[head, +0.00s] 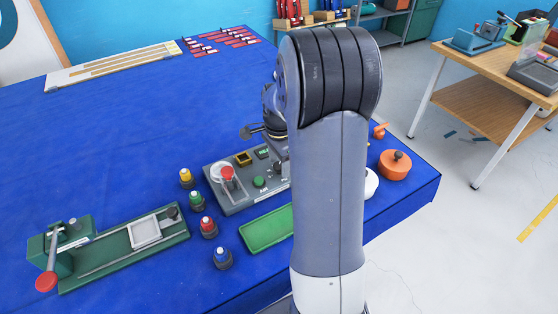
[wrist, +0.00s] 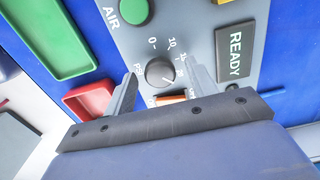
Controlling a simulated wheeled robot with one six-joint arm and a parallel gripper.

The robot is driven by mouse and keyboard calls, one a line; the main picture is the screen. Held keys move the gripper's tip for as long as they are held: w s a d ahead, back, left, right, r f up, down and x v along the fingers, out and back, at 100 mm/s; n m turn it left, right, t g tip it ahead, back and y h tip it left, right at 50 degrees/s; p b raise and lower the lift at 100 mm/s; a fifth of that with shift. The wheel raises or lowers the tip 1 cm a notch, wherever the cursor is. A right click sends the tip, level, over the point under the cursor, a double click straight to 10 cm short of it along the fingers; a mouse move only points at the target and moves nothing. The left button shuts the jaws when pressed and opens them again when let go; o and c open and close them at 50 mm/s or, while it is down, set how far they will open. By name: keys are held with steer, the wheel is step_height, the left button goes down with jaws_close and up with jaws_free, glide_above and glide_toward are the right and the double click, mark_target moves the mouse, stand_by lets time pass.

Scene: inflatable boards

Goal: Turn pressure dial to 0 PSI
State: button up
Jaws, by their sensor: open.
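The pressure dial (wrist: 160,72) is a round dark grey knob on the grey control panel (wrist: 190,20), with 0, 10 and higher marks around it. Its pale pointer line seems to face the lower right, away from the 0; the exact reading is too small to tell. My gripper (wrist: 164,76) is open, with one finger to the left and one to the right of the dial. I cannot tell whether either finger touches it. In the head view the control panel (head: 237,207) is partly behind my arm, which hides the fingertips.
A green AIR button (wrist: 134,11) and a READY display (wrist: 235,54) flank the dial. An orange part (wrist: 170,100) lies just below it. A green tray (head: 266,230), several coloured-top valves and a green clamp fixture (head: 120,255) stand on the blue table.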

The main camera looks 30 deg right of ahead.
steer(key=shift+c, duration=0.5)
steer(key=c, duration=0.9)
